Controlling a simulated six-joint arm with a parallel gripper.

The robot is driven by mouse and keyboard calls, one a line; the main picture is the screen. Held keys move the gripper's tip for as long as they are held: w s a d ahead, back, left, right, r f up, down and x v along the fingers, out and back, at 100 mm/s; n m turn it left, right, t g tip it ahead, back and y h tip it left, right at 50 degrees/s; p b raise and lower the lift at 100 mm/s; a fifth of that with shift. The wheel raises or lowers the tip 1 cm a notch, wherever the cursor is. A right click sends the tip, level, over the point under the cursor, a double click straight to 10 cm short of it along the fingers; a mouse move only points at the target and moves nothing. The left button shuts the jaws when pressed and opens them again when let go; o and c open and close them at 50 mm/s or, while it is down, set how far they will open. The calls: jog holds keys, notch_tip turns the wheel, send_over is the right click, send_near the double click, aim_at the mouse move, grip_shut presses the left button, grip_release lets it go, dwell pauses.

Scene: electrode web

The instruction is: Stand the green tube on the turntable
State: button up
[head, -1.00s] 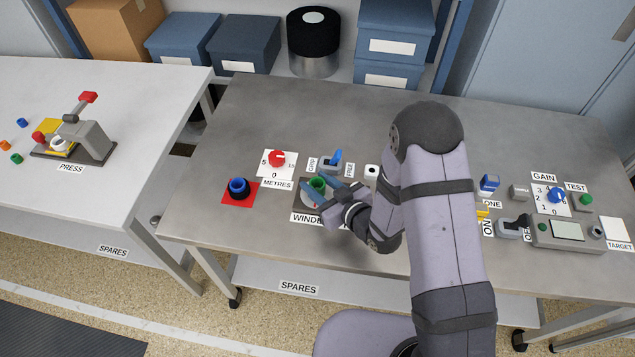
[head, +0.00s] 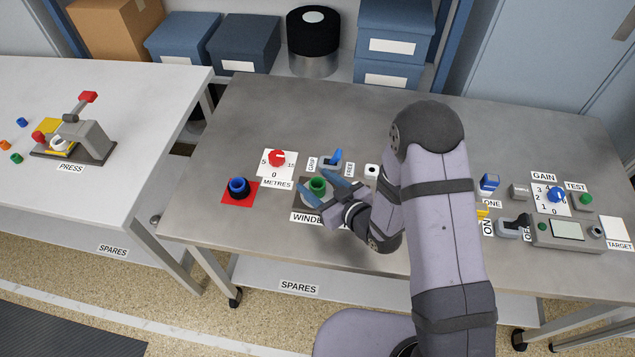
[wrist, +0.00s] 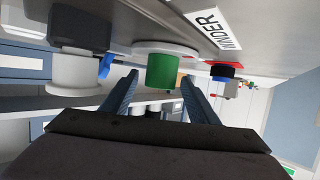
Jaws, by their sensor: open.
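The green tube (head: 317,184) stands upright on the pale round turntable (head: 307,198) of the winder. In the wrist view the green tube (wrist: 161,72) appears against the turntable's disc (wrist: 188,50), with the picture turned over. My gripper (head: 323,187) is open, with one finger to each side of the tube. In the wrist view there are gaps between the tube and both fingertips of my gripper (wrist: 160,78). The fingers hide part of the turntable in the head view.
A blue-topped dark tube (head: 238,188) stands on a red pad (head: 230,199) to the left. The tester (head: 567,231) is far right. The left front of the bench is clear.

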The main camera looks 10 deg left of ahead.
jog(key=p+v, duration=0.4)
jog(key=v, duration=0.8)
jog(key=shift+f, duration=0.1)
jog(key=shift+w, duration=0.1)
